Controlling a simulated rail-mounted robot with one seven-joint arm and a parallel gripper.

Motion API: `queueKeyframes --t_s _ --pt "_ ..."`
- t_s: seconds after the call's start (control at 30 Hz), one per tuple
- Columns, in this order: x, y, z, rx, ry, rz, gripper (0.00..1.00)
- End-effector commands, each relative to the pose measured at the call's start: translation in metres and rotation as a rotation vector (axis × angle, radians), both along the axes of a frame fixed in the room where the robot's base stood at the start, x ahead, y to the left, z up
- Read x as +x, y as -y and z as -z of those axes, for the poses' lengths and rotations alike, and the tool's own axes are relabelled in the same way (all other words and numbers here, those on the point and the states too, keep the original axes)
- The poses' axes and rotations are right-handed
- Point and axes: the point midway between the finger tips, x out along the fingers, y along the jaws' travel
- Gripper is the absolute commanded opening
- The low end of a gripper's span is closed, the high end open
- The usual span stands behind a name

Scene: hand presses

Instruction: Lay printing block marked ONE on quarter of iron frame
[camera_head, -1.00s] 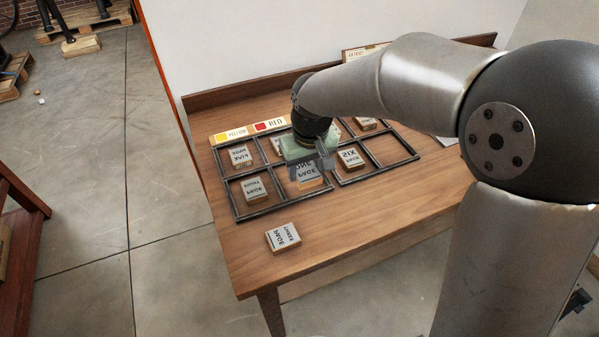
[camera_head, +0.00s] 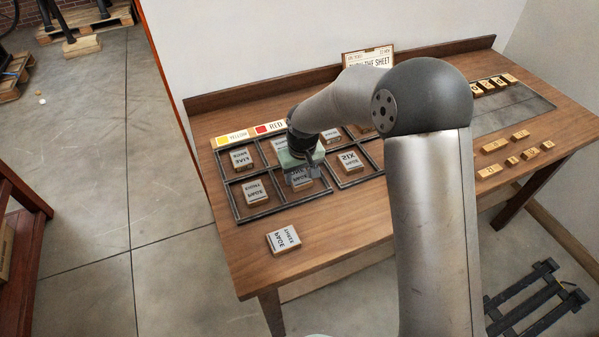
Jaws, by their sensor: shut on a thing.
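My gripper (camera_head: 313,173) is over the near row of the black iron frame (camera_head: 262,214), in the second quarter from the left. It is shut on the printing block marked ONE (camera_head: 302,182), a pale-faced wooden block with mirrored lettering. The block is within that quarter's outline; the fingers hide part of its face, and I cannot tell whether it touches the table. Mirrored blocks lie in other quarters: EIGHT (camera_head: 256,191) to its left, SIX (camera_head: 350,161) to its right, FIVE (camera_head: 241,158) behind. A block marked THREE (camera_head: 284,240) lies on bare wood in front of the frame.
Yellow and red label strips (camera_head: 252,133) line the frame's back edge. A sign (camera_head: 367,57) stands at the back. Small wooden pieces (camera_head: 516,147) lie at the right of the table (camera_head: 330,218). My arm hides the frame's right end.

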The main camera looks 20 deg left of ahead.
Motion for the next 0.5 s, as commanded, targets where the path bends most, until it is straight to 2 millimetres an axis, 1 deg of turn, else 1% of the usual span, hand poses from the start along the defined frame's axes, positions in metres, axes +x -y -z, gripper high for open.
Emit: queueKeyframes --t_s 0.1,0.23,0.27,0.3,0.33,0.5 --pt "0.0001 -0.0003 -0.0005 0.001 0.001 0.0 0.26" --pt "0.0 -0.0004 0.0041 0.001 0.001 0.0 0.26" --pt "-0.0001 -0.0003 0.0031 0.001 0.001 0.0 0.56" --pt "-0.0001 -0.0003 0.0024 0.001 0.001 0.0 0.67" --pt "-0.0001 -0.0003 0.0024 0.001 0.001 0.0 0.72" --pt "-0.0001 -0.0003 0.0022 0.001 0.001 0.0 0.72"
